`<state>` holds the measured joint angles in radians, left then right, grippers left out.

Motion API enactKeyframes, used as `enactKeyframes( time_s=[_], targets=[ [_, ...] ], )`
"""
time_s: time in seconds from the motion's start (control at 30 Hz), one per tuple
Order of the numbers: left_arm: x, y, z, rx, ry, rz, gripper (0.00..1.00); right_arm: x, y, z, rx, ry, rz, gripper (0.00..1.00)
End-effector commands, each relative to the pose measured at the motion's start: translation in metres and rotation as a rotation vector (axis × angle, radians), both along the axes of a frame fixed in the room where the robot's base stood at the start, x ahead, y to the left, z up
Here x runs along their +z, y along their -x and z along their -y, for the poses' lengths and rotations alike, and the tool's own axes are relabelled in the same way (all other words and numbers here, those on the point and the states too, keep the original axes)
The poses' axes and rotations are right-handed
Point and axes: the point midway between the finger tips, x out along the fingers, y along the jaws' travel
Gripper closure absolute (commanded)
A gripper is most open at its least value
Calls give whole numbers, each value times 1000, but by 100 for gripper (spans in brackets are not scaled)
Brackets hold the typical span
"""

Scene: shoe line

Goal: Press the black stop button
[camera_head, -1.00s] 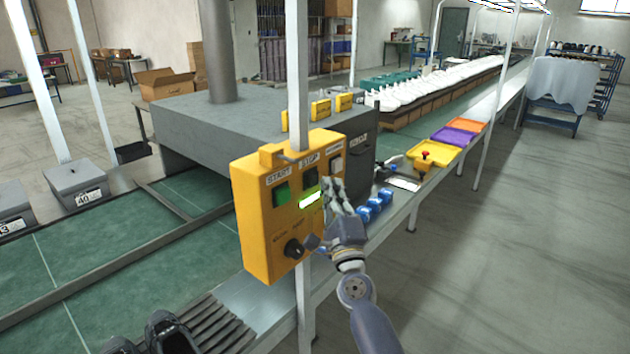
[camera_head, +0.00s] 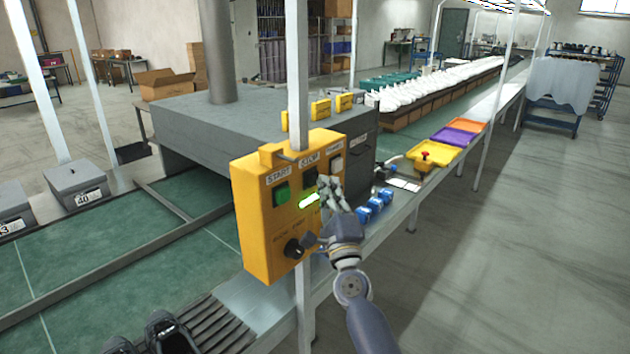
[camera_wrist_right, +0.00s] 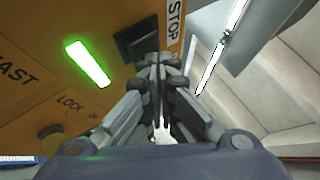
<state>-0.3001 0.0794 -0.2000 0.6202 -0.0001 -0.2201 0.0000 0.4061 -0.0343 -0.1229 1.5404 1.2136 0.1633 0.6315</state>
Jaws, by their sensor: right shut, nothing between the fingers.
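The yellow control box (camera_head: 262,232) hangs on a metal post beside the line. The black stop button (camera_head: 310,178) is under the STOP label on its front. In the right wrist view the black button (camera_wrist_right: 136,42) lies just beyond and to the left of my fingertips. My right gripper (camera_head: 326,182) is shut and empty, its tips close to the box front, just right of and slightly below the button. The wrist view shows its closed fingers (camera_wrist_right: 160,64) overlapping the button's lower right edge; I cannot tell if they touch it. My left gripper is not in view.
Several blue objects (camera_head: 375,207) stand on the line's edge behind my gripper. Free floor lies to the right.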

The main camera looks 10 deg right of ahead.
Motion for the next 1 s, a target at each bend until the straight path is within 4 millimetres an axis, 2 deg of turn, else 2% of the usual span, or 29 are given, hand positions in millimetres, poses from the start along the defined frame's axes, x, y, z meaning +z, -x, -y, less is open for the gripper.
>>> enactKeyframes(
  time_s=[1.0],
  targets=[
    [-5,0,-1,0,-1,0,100,0,-9,-7,0,0,0,100]
  ],
)
